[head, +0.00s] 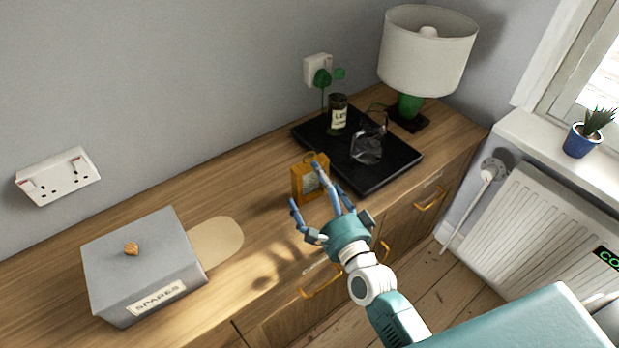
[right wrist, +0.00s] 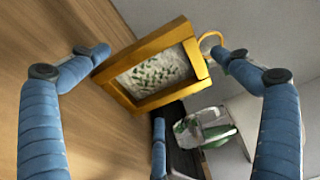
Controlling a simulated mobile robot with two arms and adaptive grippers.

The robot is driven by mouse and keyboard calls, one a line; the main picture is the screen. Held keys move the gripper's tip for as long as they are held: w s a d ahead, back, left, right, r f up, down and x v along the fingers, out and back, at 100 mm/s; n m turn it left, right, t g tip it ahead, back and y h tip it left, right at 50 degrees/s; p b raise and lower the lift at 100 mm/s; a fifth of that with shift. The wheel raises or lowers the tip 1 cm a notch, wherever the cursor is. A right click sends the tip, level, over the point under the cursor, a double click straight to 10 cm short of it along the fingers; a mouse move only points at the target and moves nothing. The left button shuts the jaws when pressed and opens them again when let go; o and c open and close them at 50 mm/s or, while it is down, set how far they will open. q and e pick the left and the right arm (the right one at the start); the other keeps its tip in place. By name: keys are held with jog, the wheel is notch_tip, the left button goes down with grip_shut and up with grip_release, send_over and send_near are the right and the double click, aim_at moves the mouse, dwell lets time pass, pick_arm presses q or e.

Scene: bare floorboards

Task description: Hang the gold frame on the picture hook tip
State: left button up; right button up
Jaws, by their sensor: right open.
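The gold frame (head: 299,187) is a small thick frame with a ring on top. It stands on the wooden sideboard, in front of the black tray. In the right wrist view the frame (right wrist: 117,93) shows a pale, green-patterned picture, with its ring at the upper right. My right gripper (head: 311,187) is open, its blue fingers reaching to either side of the frame. In the right wrist view the frame sits between the spread fingers of the gripper (right wrist: 163,54); I cannot tell whether any finger touches it. I cannot make out a picture hook. My left gripper is out of view.
The black tray (head: 395,173) holds a labelled jar (head: 338,117) with a plant and a clear glass item (head: 366,146). A lamp (head: 427,52) stands behind it. A grey SPARES box (head: 145,262) and a pale board (head: 222,243) are at left. Sideboard between board and frame is clear.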

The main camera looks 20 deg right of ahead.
aim_at(310, 178)
jog(key=w, duration=0.2)
jog(key=shift+w+a, duration=0.2)
jog(key=shift+w, duration=0.1)
jog(key=shift+w+f, duration=0.1)
jog(key=shift+w, duration=0.25)
jog(key=shift+c, duration=0.5)
jog(key=shift+s, duration=0.1)
jog(key=c, duration=0.4)
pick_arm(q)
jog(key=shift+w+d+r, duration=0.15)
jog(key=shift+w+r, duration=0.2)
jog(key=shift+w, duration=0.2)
pick_arm(e)
jog(key=c, duration=1.1)
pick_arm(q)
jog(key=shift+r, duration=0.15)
pick_arm(e)
jog(key=shift+o, duration=0.2)
jog(key=shift+r, duration=0.25)
jog(key=shift+r+p, duration=0.85)
jog(key=shift+p, duration=0.2)
pick_arm(q)
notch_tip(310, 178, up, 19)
jog(key=p, duration=1.7)
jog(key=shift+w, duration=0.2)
pick_arm(e)
notch_tip(310, 178, up, 18)
